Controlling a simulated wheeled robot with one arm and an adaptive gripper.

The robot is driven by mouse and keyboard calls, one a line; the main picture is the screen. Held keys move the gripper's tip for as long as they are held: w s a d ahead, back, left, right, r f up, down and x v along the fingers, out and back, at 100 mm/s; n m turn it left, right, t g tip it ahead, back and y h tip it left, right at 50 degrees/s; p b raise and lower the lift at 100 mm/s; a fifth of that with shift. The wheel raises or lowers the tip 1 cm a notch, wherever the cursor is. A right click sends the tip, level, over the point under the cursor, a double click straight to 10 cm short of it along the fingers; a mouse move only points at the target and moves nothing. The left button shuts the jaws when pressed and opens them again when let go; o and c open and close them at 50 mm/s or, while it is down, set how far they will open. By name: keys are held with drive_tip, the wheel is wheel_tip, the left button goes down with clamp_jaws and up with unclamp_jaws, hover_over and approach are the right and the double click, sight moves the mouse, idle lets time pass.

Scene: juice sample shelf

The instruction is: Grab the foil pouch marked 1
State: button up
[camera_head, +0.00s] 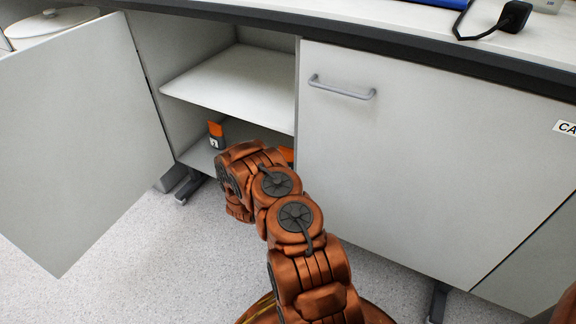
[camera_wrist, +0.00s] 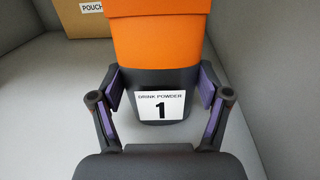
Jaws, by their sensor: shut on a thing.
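The foil pouch marked 1 (camera_wrist: 158,80) fills the middle of the wrist view. It is orange above and dark grey below, with a white label reading "DRINK POWDER 1". My gripper (camera_wrist: 161,91) is shut on this pouch, with one purple-padded finger against each side of its dark lower part. In the head view my arm reaches into the lower part of the open cabinet and hides my gripper. A bit of orange (camera_head: 287,154) shows beside my arm there; I cannot tell which item it belongs to.
Another orange and dark pouch (camera_head: 215,134) stands on the cabinet's lower level, left of my arm. A shelf board (camera_head: 235,85) lies above. The left door (camera_head: 75,130) is open; the right door (camera_head: 400,150) is shut. A cardboard box (camera_wrist: 95,22) marked "POUCH" stands behind, at left.

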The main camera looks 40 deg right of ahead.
drive_tip(key=shift+c, duration=0.7)
